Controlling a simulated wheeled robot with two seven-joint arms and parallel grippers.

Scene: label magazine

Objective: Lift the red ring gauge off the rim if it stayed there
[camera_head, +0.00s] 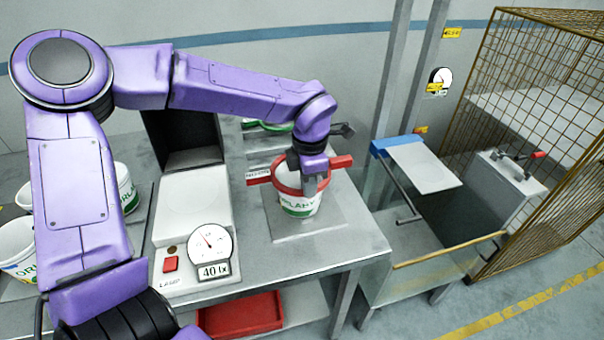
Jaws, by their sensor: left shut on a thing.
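The red ring gauge (287,186) sits around the upper part of a white tub (297,204) with green lettering, at the height of its rim. Its two red handles stick out to left and right, and a small white tag hangs at the left one. My left gripper (311,190) reaches down from above and is shut on the right part of the ring. The gripper hides part of the ring and tub. I cannot tell whether the ring touches the rim. My right gripper is not in view.
The tub stands on a metal plate (320,222) on the steel table. Left of it is a lamp box (190,215) with a dial reading 40 lx. Other white tubs (17,248) stand at the far left. A red tray (240,315) lies below. A wire cage (540,150) stands right.

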